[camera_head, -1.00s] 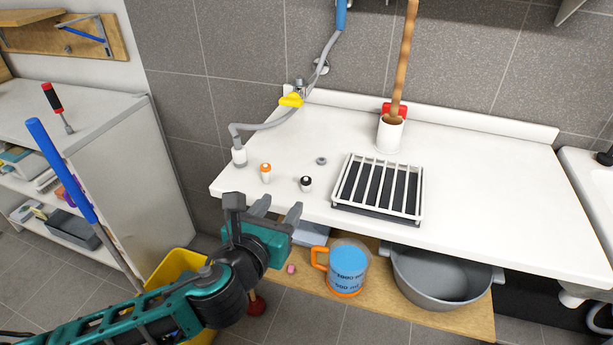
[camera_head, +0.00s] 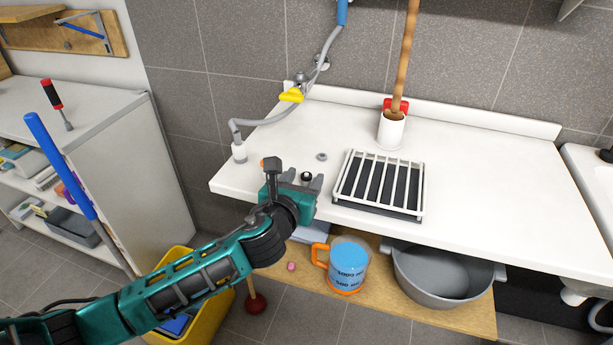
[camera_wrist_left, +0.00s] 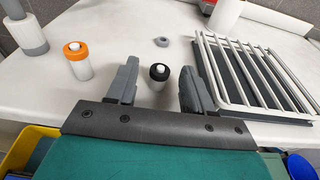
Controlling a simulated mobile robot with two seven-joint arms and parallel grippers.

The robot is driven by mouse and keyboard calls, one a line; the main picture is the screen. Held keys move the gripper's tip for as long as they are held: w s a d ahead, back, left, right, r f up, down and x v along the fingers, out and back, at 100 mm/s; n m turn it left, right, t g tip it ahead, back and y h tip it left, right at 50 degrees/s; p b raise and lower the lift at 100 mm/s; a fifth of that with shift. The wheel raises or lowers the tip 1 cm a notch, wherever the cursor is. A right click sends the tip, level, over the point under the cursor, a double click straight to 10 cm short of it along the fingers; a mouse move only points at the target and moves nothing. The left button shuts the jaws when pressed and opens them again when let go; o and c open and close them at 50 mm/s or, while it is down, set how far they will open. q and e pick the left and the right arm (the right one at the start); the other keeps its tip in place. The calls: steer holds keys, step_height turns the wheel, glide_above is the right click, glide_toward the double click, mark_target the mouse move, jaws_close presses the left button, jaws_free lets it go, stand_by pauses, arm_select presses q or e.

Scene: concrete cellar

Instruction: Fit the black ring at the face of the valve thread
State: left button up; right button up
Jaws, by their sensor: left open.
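The black ring (camera_head: 306,176) sits around the top of a short white post on the counter; its white tip pokes through. In the left wrist view the black ring (camera_wrist_left: 159,71) shows between my finger lines. My left gripper (camera_head: 296,184) is open at the counter's front edge, its fingers either side of the post, with a gap to each. Contact is not visible. The valve (camera_head: 300,83), with a yellow handle (camera_head: 291,95), is on the wall behind the counter; I cannot make out its thread. My right gripper is out of view.
A similar post with an orange ring (camera_wrist_left: 77,51) stands left of my fingers. A grey ring (camera_head: 321,156) lies behind. A white rack (camera_head: 420,206) is close on the right. The grey hose ends in a white cup (camera_head: 239,152) at left.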

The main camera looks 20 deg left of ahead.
arm_select(q)
jaws_close()
stand_by(0.3)
steer(key=shift+r, duration=0.15)
